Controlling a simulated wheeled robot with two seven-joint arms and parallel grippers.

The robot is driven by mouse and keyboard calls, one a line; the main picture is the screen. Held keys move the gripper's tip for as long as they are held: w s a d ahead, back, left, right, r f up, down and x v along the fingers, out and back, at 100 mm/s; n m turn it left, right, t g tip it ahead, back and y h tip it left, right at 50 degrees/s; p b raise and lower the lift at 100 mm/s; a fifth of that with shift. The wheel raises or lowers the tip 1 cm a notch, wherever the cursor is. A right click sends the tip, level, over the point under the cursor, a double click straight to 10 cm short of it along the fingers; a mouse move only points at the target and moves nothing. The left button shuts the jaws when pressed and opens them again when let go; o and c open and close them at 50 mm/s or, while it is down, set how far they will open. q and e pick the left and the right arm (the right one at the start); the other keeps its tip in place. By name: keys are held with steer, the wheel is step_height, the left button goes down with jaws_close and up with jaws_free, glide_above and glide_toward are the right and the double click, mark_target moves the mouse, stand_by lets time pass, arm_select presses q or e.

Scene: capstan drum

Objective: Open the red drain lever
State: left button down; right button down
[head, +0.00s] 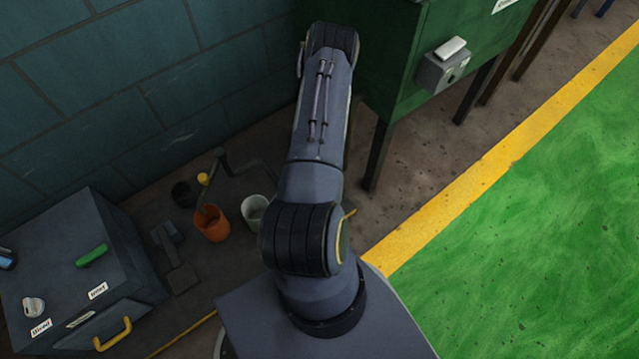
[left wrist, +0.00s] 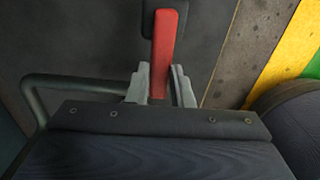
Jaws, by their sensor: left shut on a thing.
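The red lever (left wrist: 166,45) shows in the left wrist view, running up from between the fingers to a dark mount at the top. My left gripper (left wrist: 160,87) has one pale finger on each side of the lever and is shut on it. In the head view one of my arms reaches forward to the green cabinet (head: 385,60), and neither the lever nor a gripper shows there. My right gripper is in neither view.
A grey box (head: 135,240) with a green handle, a knob and a yellow handle stands at lower left. An orange cup (head: 211,223) and a white cup (head: 254,209) stand on the floor. A grey switch box (head: 440,70) sticks out from the cabinet. The green floor at right is clear.

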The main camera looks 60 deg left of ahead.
arm_select(q)
steer(key=shift+a+m, duration=0.15)
steer(key=shift+m, duration=0.15)
steer(key=c, duration=1.3)
jaws_free()
step_height(320, 180, up, 8)
steer(key=p, duration=0.4)
steer(key=shift+f, duration=0.1)
